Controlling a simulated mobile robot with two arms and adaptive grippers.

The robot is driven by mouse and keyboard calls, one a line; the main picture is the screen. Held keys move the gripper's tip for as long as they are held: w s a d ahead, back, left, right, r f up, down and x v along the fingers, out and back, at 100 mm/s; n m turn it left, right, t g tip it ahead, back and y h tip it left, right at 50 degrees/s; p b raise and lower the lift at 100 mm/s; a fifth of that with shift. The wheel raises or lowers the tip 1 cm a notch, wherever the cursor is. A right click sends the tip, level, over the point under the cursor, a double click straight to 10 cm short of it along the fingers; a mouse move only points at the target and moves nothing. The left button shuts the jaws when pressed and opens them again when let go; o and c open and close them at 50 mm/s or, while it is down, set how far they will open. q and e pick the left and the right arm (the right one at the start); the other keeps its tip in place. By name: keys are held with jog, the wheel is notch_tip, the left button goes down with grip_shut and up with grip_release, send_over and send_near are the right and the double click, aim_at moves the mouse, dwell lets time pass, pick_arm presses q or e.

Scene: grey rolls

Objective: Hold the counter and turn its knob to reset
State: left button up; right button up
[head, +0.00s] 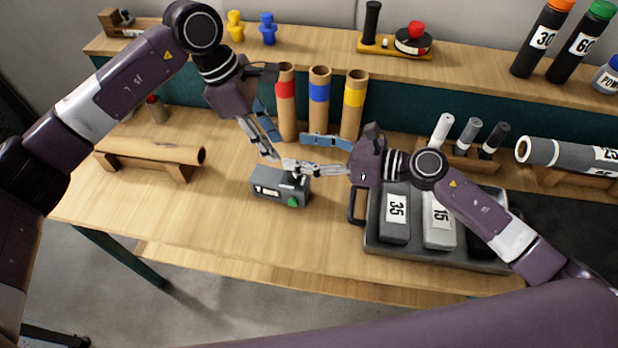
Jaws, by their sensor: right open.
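The counter (267,191) is a small grey box on the table with a pale display on its front. A green knob (293,202) sits at the right end of that front face. My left gripper (275,149) is above and behind the counter, its fingers apart and pointing down with nothing between them. My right gripper (292,152) comes in from the right, open and empty, with its fingers pointing left. Its nearer finger passes just above or behind the counter's top. I cannot tell whether it touches. The counter's back edge is partly hidden.
Cardboard tubes with red (286,90), blue (319,92) and yellow (354,97) bands stand behind the grippers. A dark tray (378,247) with numbered grey blocks is right of the counter. A wooden roll (150,152) rests on a stand at left. The table front is clear.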

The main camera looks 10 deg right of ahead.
aim_at(280, 180)
jog(key=s+f+n, duration=0.1)
jog(key=f, duration=0.1)
jog(key=s+f+n+g+h, duration=0.1)
jog(key=s+f, duration=0.1)
jog(key=f, duration=0.1)
jog(key=shift+d+f+n+g+h, duration=0.3)
jog(key=shift+f+n+g, duration=0.05)
jog(key=shift+n+g, duration=0.05)
jog(key=shift+s+a+f, duration=0.1)
jog(key=shift+f, duration=0.15)
jog(key=x, duration=0.7)
jog(key=shift+a+f, duration=0.15)
jog(key=shift+a, duration=0.05)
